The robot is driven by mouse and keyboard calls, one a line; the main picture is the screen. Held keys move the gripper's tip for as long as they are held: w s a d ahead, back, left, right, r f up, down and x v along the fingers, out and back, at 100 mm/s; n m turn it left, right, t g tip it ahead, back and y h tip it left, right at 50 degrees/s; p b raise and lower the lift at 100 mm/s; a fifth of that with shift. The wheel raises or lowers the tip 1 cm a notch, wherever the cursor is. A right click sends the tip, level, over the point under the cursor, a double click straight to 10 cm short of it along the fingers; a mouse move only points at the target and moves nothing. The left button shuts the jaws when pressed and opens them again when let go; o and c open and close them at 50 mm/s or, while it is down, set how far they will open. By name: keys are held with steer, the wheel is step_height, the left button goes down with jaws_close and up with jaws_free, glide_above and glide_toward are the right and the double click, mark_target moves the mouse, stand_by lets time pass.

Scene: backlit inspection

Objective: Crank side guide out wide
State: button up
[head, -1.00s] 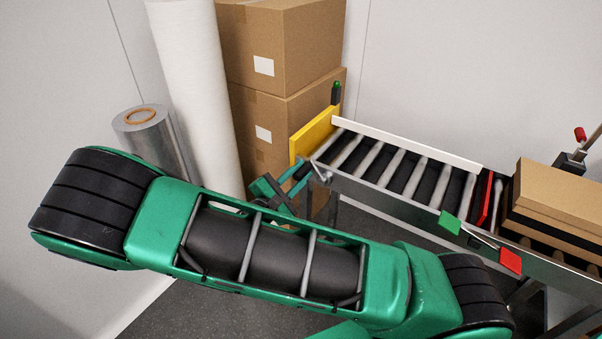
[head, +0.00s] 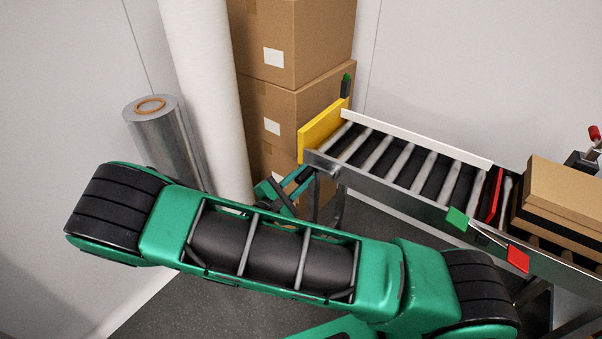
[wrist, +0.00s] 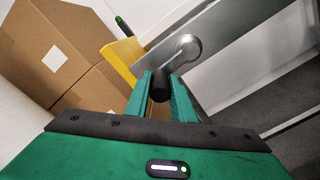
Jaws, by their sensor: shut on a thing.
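The conveyor's crank has a silver arm and round hub (wrist: 186,47) on the side rail in the wrist view. Its black handle (wrist: 160,86) sits between the green fingers of my gripper (wrist: 158,100), which is shut on it. In the head view my gripper (head: 288,190) is at the near left end of the conveyor, below the yellow end plate (head: 321,130); my arm hides part of the area. The white side guide (head: 420,138) runs along the far edge of the rollers. The crank's hub shows small in the head view (head: 335,172).
A brown carton (head: 565,185) lies on the rollers at right, past a red bar (head: 495,195). Green (head: 456,219) and red (head: 517,259) tabs stick out from the near rail. Stacked boxes (head: 295,90), a white roll (head: 205,90) and a film roll (head: 165,140) stand behind my arm.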

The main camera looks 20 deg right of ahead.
steer(key=shift+w, duration=0.1)
steer(key=shift+s+d+f, duration=0.1)
steer(key=shift+s+f, duration=0.1)
steer(key=shift+f, duration=0.6)
steer(key=shift+s+d+f, duration=0.1)
steer(key=shift+s+f, duration=0.1)
steer(key=shift+f, duration=0.55)
steer(key=shift+s+d+f, duration=0.4)
steer(key=shift+s+f, duration=0.15)
steer(key=shift+f, duration=0.05)
steer(key=shift+s+d+f, duration=0.35)
steer(key=shift+s+f, duration=0.15)
steer(key=shift+f, duration=0.05)
steer(key=shift+s+d+f, duration=0.2)
steer(key=shift+s+d, duration=0.3)
steer(key=shift+s, duration=0.15)
steer(key=shift+s+d+f, duration=0.15)
steer(key=shift+s+d, duration=0.35)
steer(key=shift+s, duration=0.15)
